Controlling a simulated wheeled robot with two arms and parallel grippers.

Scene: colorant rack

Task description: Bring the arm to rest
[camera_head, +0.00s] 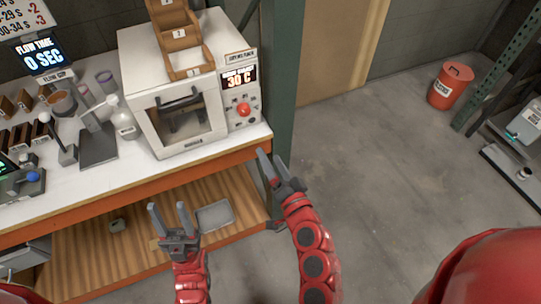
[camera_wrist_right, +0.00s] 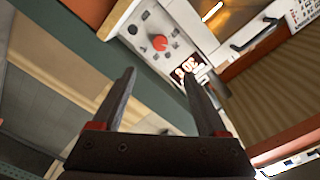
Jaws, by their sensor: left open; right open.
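My left gripper (camera_head: 172,220) is open and empty in the head view, in front of the bench's lower shelf. My right gripper (camera_head: 270,165) is open and empty, near the front right corner of the bench by the green post. In the right wrist view my right gripper (camera_wrist_right: 165,90) has its two fingers apart with nothing between them. The oven's control panel with a red knob (camera_wrist_right: 158,42) shows beyond the fingertips. Both red arms are in view in the head view.
The white oven (camera_head: 175,115) stands on the bench (camera_head: 100,180), with a cardboard rack (camera_head: 180,40) on top. Bottles, cups and a stand crowd the bench's left. A green post (camera_head: 283,80) rises at its right end. A red bucket (camera_head: 450,87) stands on the open floor (camera_head: 390,160).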

